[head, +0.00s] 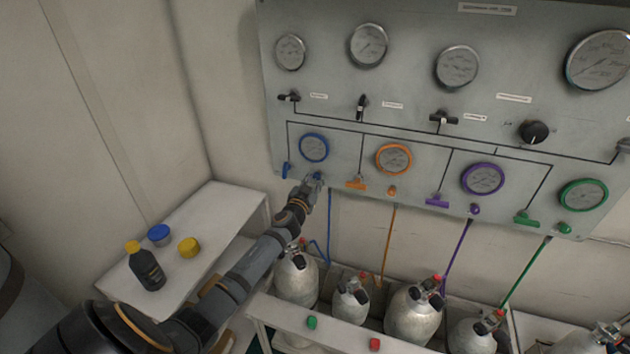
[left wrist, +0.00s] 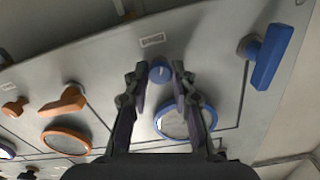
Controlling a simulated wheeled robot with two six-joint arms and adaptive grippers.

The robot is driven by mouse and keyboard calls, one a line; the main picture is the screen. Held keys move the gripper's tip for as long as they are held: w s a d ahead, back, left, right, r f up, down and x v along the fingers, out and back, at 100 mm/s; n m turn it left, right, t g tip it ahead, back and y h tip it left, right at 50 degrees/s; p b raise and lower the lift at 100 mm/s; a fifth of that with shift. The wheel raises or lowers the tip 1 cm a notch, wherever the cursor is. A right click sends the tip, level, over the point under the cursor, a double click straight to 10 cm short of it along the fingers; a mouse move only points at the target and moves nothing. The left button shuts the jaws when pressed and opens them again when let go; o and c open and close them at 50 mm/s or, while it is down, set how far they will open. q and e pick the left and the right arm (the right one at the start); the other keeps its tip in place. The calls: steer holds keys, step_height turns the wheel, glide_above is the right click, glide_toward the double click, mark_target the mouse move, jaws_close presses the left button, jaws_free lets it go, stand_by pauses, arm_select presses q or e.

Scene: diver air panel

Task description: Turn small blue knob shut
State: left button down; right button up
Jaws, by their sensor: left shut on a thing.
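The small blue knob (left wrist: 160,70) sits on the grey panel (head: 330,112), below the blue-rimmed gauge (head: 314,148). My left gripper (head: 311,184) reaches up to the knob from below left. In the left wrist view its two fingertips stand on either side of the knob, and the gripper is shut on it. A white mark shows on the knob's face. In the head view the gripper mostly hides the knob. My right gripper is not in view.
The blue lever (left wrist: 271,57) is beside the knob, with an orange lever (left wrist: 64,103) on the other side. Gas cylinders (head: 297,277) stand below the panel. A side table (head: 215,215) holds a dark bottle (head: 147,268), a blue lid (head: 159,235) and a yellow lid (head: 189,247).

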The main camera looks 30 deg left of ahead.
arm_select(q)
steer(key=m, duration=1)
steer(key=shift+m, duration=0.4)
steer(key=m, duration=0.4)
steer(key=shift+p, duration=0.3)
steer(key=m, duration=0.4)
steer(key=shift+d+f+p, duration=0.1)
steer(key=shift+p, duration=0.2)
steer(key=m, duration=0.4)
steer(key=shift+m+p, duration=0.3)
steer(key=shift+p, duration=0.05)
steer(key=m, duration=0.3)
steer(key=shift+f+m+p, duration=0.1)
steer(key=shift+m+p, duration=0.2)
steer(key=shift+m, duration=1.8)
steer(key=shift+f+p, duration=0.1)
steer(key=shift+p, duration=0.2)
